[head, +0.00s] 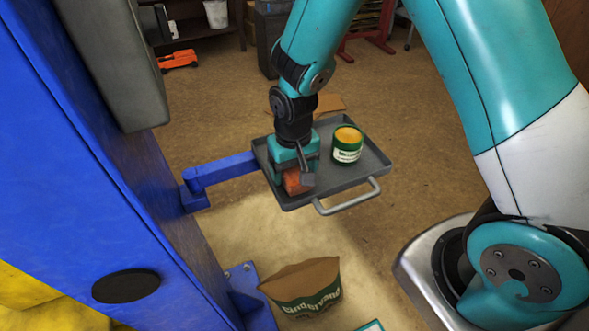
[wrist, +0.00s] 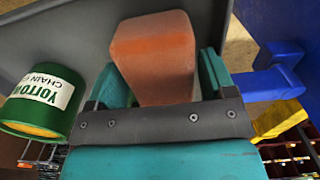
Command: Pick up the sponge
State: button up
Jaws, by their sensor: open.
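The orange-red sponge (head: 295,183) lies on the grey tray (head: 352,180), near its left front corner. My gripper (head: 298,174) points down over it and partly hides it. In the wrist view the sponge (wrist: 155,55) sits between the two teal fingers of my gripper (wrist: 163,78). The fingers are open, one on each side of it. A narrow gap shows on the right side; contact on the left cannot be told.
A green and yellow tin (head: 347,145) stands on the tray right of my gripper. The tray has a front handle (head: 347,197) and joins the blue post (head: 120,190) by a blue arm (head: 222,171). A paper bag (head: 303,287) is on the floor below.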

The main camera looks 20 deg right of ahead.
jog(key=shift+f, duration=0.2)
jog(key=c, duration=0.8)
jog(key=shift+o, duration=0.2)
jog(key=shift+r, duration=0.1)
notch_tip(320, 180, up, 20)
jog(key=b, duration=0.1)
jog(key=shift+b, duration=0.35)
